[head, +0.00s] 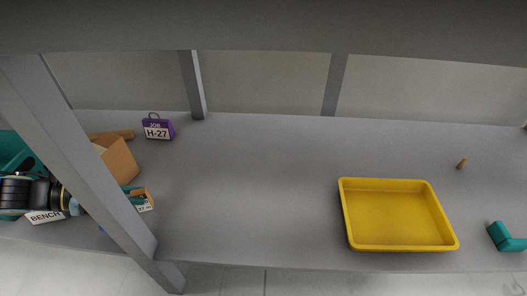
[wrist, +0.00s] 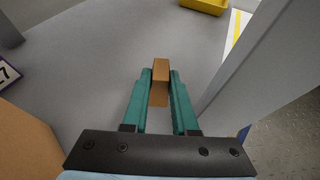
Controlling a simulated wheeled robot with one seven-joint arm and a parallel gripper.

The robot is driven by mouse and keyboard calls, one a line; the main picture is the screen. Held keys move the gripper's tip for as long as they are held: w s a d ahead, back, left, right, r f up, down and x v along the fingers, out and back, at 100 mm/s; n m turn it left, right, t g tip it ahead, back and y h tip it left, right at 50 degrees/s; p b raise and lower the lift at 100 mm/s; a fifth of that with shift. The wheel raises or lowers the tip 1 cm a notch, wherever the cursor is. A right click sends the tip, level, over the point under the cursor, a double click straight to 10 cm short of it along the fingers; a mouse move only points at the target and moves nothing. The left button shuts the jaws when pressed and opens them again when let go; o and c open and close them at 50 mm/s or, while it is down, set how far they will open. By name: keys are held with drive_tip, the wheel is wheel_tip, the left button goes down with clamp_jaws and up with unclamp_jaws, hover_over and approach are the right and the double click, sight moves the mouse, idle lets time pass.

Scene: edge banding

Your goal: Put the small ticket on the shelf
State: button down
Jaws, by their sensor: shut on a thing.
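My gripper (wrist: 160,78) is shut on a small brown block-like piece (wrist: 160,94), held between its teal fingers. I take this piece to be the small ticket. In the head view the held ticket (head: 147,194) shows just right of the slanting front post, near the shelf's front left, with a white printed label at it that is too small to read surely. The grey shelf (head: 255,185) lies under and beyond it. I cannot tell whether the ticket touches the shelf. The post partly hides my gripper in the head view.
A cardboard box (head: 117,160) and a purple "JOB H-27" tag (head: 158,130) stand at the back left. The front post (head: 95,165) is close to my gripper. A yellow tray (head: 395,216), a small peg (head: 462,163) and a teal piece (head: 505,239) lie right. The shelf's middle is clear.

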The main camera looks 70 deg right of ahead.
wheel_tip(320, 180, down, 2)
drive_tip(key=shift+f+b, duration=0.2)
drive_tip(key=shift+b, duration=0.5)
drive_tip(key=shift+s+d+f, duration=0.1)
drive_tip(key=shift+d+f, duration=0.05)
drive_tip(key=b, duration=0.5)
hover_over(213, 204)
wheel_tip(213, 204, down, 4)
drive_tip(key=b, duration=0.2)
drive_tip(key=shift+r+b, duration=0.2)
drive_tip(key=shift+b, duration=0.15)
drive_tip(key=shift+r, duration=0.1)
drive_tip(key=c, duration=0.7)
unclamp_jaws()
